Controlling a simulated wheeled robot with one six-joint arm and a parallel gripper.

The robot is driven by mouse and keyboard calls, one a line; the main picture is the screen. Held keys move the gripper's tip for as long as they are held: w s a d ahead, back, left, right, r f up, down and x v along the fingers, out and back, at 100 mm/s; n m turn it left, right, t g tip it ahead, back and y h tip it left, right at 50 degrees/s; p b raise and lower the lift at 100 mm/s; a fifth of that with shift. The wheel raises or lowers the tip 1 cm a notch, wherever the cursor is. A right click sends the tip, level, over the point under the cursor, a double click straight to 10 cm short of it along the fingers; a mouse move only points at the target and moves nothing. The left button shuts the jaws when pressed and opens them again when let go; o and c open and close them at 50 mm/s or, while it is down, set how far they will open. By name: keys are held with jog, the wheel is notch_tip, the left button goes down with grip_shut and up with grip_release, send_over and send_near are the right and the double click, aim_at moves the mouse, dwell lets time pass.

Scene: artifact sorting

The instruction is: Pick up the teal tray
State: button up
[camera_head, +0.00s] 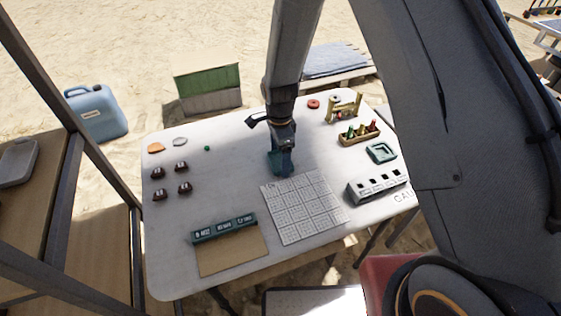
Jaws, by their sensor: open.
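A small square teal tray (388,157) lies on the right part of the white table, with a raised rim. My gripper (281,170) points down over the middle of the table, well to the left of the tray and apart from it. Its fingers are small and dark here, and nothing shows clearly between them. How high it is above the table is hard to tell.
A grey slotted holder (378,188) stands just in front of the tray, and a wooden box (360,133) with coloured pieces behind it. A gridded white sheet (303,207), a dark green labelled block (224,228) and several brown pieces share the table (163,245).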

jog(key=c, duration=0.7)
jog(key=shift+r, duration=0.15)
